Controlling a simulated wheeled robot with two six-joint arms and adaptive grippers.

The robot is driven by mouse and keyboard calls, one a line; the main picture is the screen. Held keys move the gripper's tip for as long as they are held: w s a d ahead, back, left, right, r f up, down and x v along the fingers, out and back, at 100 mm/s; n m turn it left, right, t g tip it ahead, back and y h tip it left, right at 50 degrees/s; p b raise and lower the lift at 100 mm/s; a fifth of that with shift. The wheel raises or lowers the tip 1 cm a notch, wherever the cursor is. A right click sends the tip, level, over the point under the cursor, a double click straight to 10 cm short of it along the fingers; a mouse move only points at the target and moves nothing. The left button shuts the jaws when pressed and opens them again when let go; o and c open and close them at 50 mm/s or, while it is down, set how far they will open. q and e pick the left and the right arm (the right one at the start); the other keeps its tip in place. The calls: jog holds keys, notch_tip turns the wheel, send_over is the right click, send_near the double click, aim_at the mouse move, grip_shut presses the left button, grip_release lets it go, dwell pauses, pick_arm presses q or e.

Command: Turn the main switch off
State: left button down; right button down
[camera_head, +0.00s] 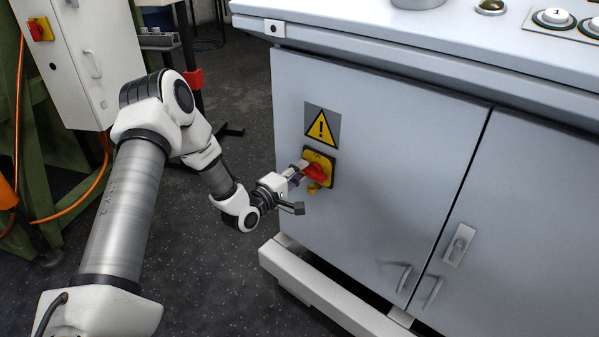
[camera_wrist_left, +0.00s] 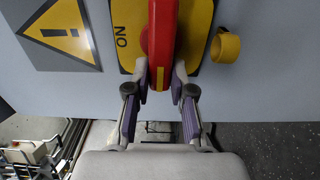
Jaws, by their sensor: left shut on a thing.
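The main switch is a red rotary handle (camera_head: 315,172) on a yellow plate (camera_head: 326,160), on the front of the grey cabinet, below a yellow warning sign (camera_head: 321,127). My left gripper (camera_head: 298,172) is at the switch with its fingers around the handle. In the left wrist view the red handle (camera_wrist_left: 162,40) points straight toward the gripper, and the gripper's fingertips (camera_wrist_left: 160,85) sit on both sides of its end. The word ON shows on the plate (camera_wrist_left: 122,35) beside the handle. My right gripper is not in view.
The grey cabinet (camera_head: 375,150) has door handles (camera_head: 432,292) and a latch (camera_head: 459,244) at lower right. A white plinth (camera_head: 310,285) juts out below it. A yellow ring (camera_wrist_left: 225,47) sticks out beside the switch. Another cabinet with a red-yellow switch (camera_head: 41,29) stands at the far left.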

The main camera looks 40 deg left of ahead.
pick_arm(q)
jog(key=c, duration=1)
grip_release()
jog(key=s, duration=1.2)
jog(key=shift+a, duration=0.4)
